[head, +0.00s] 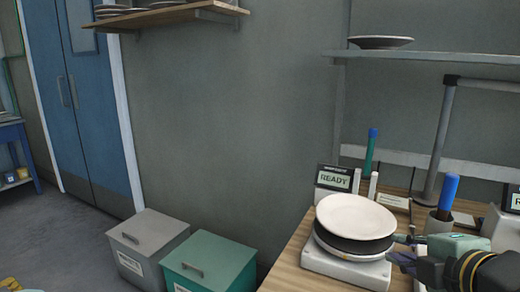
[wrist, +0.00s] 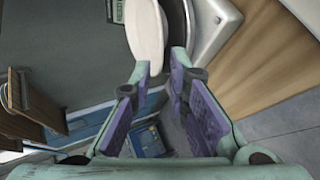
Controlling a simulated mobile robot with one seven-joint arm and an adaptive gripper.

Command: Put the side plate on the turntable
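The white side plate (head: 355,215) is over a round dark disc (head: 350,246) on a white machine base (head: 345,270), which I take as the turntable. My gripper (head: 402,246) is at the right edge of the plate. In the wrist view, my gripper (wrist: 160,70) has its two purple-padded fingers apart, with the rim of the plate (wrist: 147,30) between the fingertips. The dark disc (wrist: 178,25) shows beside the right fingertip.
A READY display (head: 335,178) stands behind the machine. A blue-handled tool in a cup (head: 440,222) and a green-handled one (head: 371,155) stand nearby. A shelf (head: 440,57) with a plate hangs above. Grey (head: 147,240) and teal (head: 210,262) bins stand left of the wooden counter.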

